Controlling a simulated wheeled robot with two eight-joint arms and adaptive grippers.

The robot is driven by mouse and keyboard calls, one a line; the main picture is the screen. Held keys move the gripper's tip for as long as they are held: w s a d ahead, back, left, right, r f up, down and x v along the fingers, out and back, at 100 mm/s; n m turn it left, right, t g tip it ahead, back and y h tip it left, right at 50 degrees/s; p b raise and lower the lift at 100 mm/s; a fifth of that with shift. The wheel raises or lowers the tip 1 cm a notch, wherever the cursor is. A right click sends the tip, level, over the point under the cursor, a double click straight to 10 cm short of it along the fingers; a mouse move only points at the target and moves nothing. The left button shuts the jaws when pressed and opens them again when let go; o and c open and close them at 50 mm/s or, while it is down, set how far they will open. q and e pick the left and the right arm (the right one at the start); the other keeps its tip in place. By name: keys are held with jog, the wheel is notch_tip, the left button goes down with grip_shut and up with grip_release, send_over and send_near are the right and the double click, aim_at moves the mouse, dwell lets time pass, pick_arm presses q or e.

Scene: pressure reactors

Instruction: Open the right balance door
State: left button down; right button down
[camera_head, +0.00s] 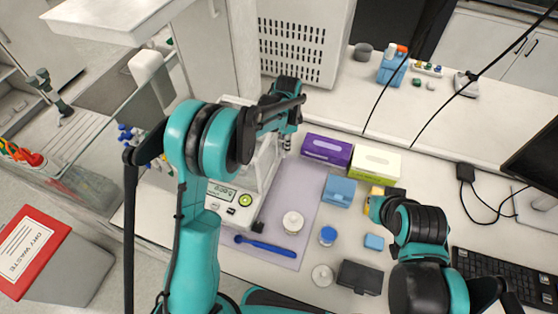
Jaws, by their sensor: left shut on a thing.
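The balance (236,208) stands left of centre, with a lit display and a clear, pale-framed draft shield. Its right door (268,165) faces the purple mat; my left arm covers much of the shield, so how far the door stands open is hard to tell. My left gripper (287,140) is at the upper right of the shield, shut on the right balance door by its edge; the contact itself is small and partly hidden. My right gripper (376,206) is low at the right, well away from the balance, with its fingers mostly hidden by its own wrist.
The mat (306,195) right of the balance holds a white-lidded jar (293,222) and a blue spatula (265,245). Purple (326,150) and yellow-green (374,160) boxes stand behind. A blue box (340,192), blue-lidded jar (328,236) and dark box (360,277) lie right of the mat.

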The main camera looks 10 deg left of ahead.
pick_arm(q)
jog(key=shift+w+d, duration=0.15)
jog(key=shift+w, duration=0.45)
jog(key=c, duration=1.6)
grip_release()
jog(key=shift+c, duration=0.2)
notch_tip(320, 180, up, 12)
